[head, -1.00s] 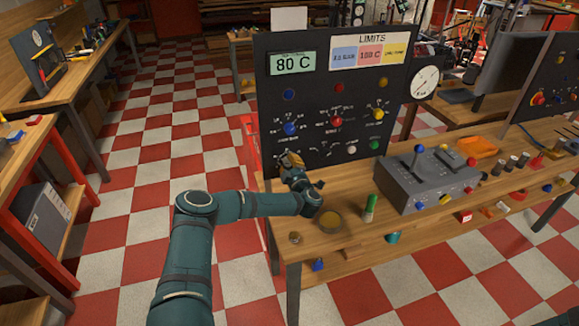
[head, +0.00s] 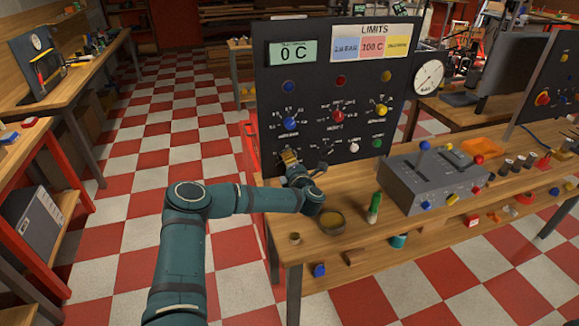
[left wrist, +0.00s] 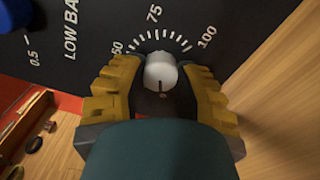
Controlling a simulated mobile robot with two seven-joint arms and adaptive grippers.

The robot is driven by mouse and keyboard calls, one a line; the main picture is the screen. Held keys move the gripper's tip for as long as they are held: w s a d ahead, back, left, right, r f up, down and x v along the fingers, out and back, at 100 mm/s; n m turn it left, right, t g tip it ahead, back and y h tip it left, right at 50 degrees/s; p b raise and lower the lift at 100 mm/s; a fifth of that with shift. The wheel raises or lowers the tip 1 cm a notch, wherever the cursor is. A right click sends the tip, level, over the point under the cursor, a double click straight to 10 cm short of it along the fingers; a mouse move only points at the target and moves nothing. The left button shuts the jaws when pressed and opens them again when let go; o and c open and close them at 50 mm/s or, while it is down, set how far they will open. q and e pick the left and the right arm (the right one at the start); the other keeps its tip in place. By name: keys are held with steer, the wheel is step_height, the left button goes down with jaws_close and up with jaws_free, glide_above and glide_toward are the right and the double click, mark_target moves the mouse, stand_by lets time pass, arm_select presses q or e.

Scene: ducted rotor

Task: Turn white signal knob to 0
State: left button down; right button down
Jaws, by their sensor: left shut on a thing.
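The white signal knob (left wrist: 161,72) sits on the black panel in the left wrist view, with a dial scale marked 75 and 100 around its upper side. A dark line on the knob points toward the bottom of that picture. My left gripper (left wrist: 160,92), with yellow fingers, is shut on the knob, one finger on each side. In the head view my left gripper (head: 289,158) is at the panel's lower left and hides the knob. The panel's green display (head: 292,52) reads 0 C. My right gripper is not in view.
The black panel (head: 345,95) stands on a wooden bench (head: 345,242). Near my left arm are a round tin (head: 331,222) and a green cylinder (head: 374,207). A grey control box (head: 432,180) stands further right. Blue, red and yellow knobs are above my gripper.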

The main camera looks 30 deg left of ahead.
arm_select(q)
steer(key=shift+n, duration=0.4)
steer(key=c, duration=0.6)
jaws_free()
steer(key=v, duration=1.2)
